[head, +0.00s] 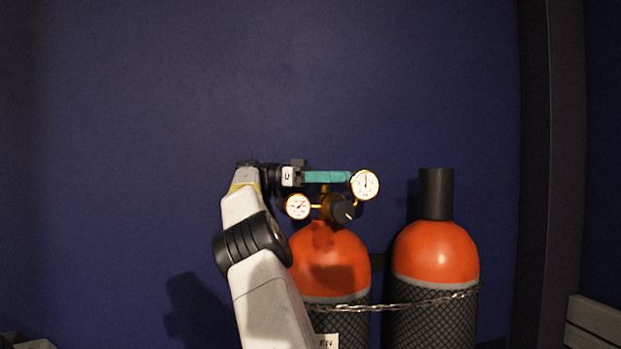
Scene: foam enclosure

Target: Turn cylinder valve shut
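The left orange-topped cylinder (329,262) stands upright behind a chain and carries a brass regulator with a black knob (344,211). A flat teal piece (327,177), seen edge-on, sits above the brass stem and looks like the valve handle. My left gripper is not in view.
Two round gauges, a left one (298,206) and a right one (365,185), flank the regulator. A second cylinder (437,250) with a black cap (436,194) stands to the right. A chain (415,304) crosses both. A dark blue wall (150,100) is behind; a dark post (552,150) is at right.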

